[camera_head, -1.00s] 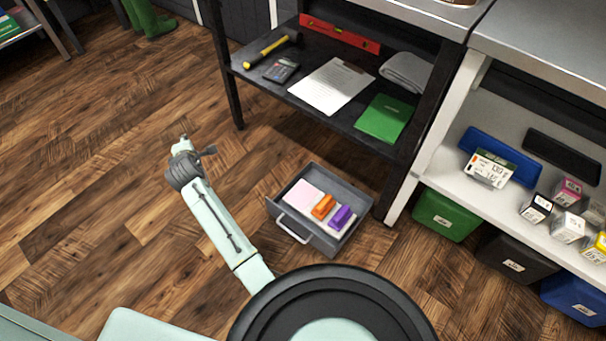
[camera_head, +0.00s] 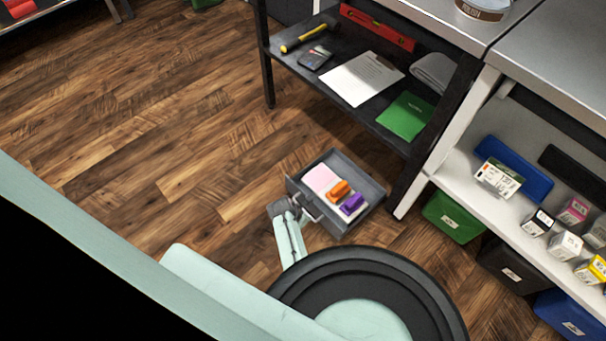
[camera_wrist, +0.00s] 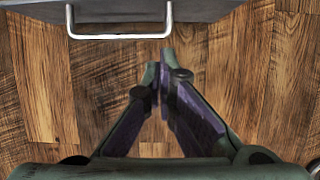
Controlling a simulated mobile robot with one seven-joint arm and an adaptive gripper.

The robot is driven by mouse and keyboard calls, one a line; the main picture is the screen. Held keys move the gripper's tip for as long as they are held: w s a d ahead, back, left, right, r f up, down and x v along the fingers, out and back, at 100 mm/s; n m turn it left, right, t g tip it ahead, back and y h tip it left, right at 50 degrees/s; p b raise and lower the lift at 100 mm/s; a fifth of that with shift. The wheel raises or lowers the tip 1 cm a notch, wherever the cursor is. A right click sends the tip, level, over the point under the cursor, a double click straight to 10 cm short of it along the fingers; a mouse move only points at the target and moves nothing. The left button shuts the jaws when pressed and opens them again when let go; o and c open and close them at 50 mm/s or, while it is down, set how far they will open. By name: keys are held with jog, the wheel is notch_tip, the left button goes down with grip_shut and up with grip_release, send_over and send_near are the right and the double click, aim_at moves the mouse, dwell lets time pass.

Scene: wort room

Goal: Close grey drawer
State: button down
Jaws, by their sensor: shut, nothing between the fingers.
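The grey drawer (camera_head: 372,190) stands open, low by the floor in the head view, in front of the dark table. It holds a pink pad, an orange block (camera_head: 339,190) and a purple block (camera_head: 352,204). Its front and pale bar handle (camera_wrist: 120,36) show at the top of the wrist view. My gripper (camera_wrist: 163,62) is shut and empty, its fingertips just on the near side of the handle, right of its middle.
The dark table's lower shelf (camera_head: 340,105) carries a hammer, a paper sheet, a green folder and a red level. White shelving (camera_head: 470,180) with small boxes stands at right, green, black and blue bins beneath it. The wooden floor at left is clear.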

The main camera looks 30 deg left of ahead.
aim_at(313, 219)
jog(key=w+f+b, duration=0.1)
jog(key=b, duration=0.1)
jog(key=w+d+f+b, duration=0.1)
jog(key=w+f+b, duration=0.3)
jog(key=shift+d+f, duration=0.1)
jog(key=shift+d, duration=0.2)
jog(key=shift+w+d+b, duration=0.2)
jog(key=shift+w+b, duration=0.1)
jog(key=shift+w, duration=0.1)
